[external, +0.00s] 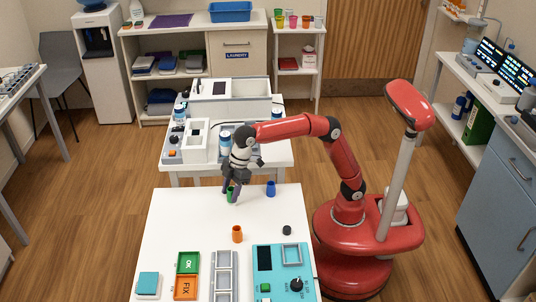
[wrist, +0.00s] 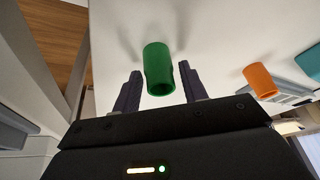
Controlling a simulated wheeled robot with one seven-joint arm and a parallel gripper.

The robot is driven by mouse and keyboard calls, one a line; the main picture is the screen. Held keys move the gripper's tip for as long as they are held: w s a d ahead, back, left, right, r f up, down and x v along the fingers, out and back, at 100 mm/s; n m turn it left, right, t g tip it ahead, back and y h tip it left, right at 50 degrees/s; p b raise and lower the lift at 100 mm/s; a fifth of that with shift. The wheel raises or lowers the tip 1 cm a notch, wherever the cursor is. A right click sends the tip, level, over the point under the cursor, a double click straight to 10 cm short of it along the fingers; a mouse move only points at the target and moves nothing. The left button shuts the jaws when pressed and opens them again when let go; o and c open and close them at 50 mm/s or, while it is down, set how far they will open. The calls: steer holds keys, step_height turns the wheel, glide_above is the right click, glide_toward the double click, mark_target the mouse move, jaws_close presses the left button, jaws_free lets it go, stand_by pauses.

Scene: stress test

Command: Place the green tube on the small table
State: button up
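The green tube (external: 230,195) stands on the front white table (external: 190,222), near its back edge. In the wrist view, the green tube (wrist: 158,72) is between the two dark fingers of my gripper (wrist: 159,84). A second white table (external: 283,153) is behind. I cannot tell which table the task calls small.
A blue tube (external: 271,188) stands right of my gripper, an orange tube (external: 237,234) nearer the front. A black round piece (external: 287,230), a teal panel (external: 281,272), a grey rack (external: 224,276) and colored trays (external: 187,263) are on the front table. Equipment (external: 229,98) crowds the rear table.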

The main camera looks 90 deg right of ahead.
steer(key=c, duration=0.8)
step_height(320, 180, up, 10)
steer(key=p, duration=0.2)
steer(key=shift+n, duration=0.6)
steer(key=s+a+f, duration=0.1)
steer(key=s+a, duration=0.3)
steer(key=s, duration=0.1)
steer(key=s+a+f, duration=0.2)
steer(key=s+a, duration=0.2)
steer(key=s, duration=0.2)
steer(key=s+a+f, duration=0.2)
steer(key=s+a, duration=0.2)
steer(key=s, duration=0.2)
steer(key=shift+s, duration=0.2)
steer(key=s+a+f+n+g+y, duration=0.15)
steer(key=s+a+n, duration=0.25)
steer(key=s+a, duration=0.7)
steer(key=s+a+f+n, duration=0.1)
steer(key=s+a+f, duration=0.1)
steer(key=s+f, duration=0.3)
steer(key=s+a+f+n+g, duration=0.1)
steer(key=s+a+f, duration=0.1)
steer(key=s+f, duration=0.3)
steer(key=s+a+f+n, duration=0.2)
steer(key=s+f, duration=0.3)
steer(key=s, duration=0.6)
steer(key=shift+a+f+g, duration=0.35)
steer(key=shift+a, duration=0.15)
